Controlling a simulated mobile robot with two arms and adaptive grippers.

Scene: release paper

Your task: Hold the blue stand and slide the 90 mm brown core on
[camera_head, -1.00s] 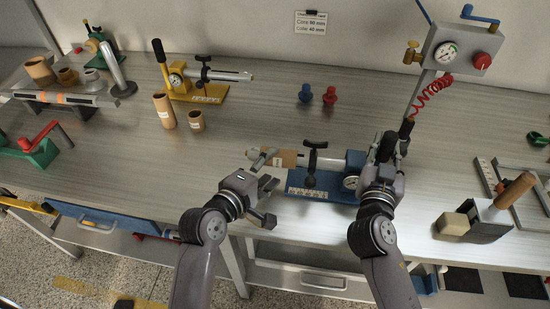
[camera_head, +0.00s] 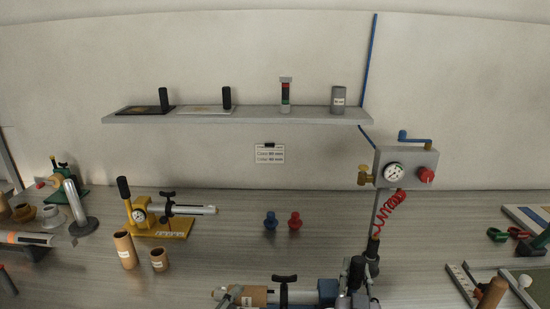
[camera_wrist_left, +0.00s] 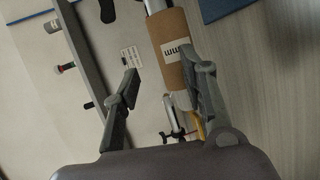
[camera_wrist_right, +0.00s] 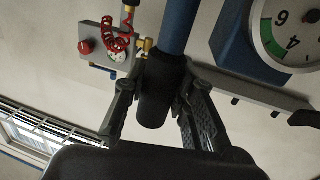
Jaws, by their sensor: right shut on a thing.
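The blue stand (camera_head: 328,290) shows at the bottom edge of the head view; its lower part is cut off. The labelled brown core (camera_head: 254,296) is around the left end of its silver shaft, with the shaft tip showing beyond it. Contact there cannot be told.
A yellow stand (camera_head: 165,228) stands at the back left, with two brown tubes (camera_head: 124,248) in front. Blue and red knobs (camera_head: 282,221) stand mid-table. A gauge box (camera_head: 405,172) with a red coiled hose is at right. A card (camera_head: 270,154) hangs on the wall.

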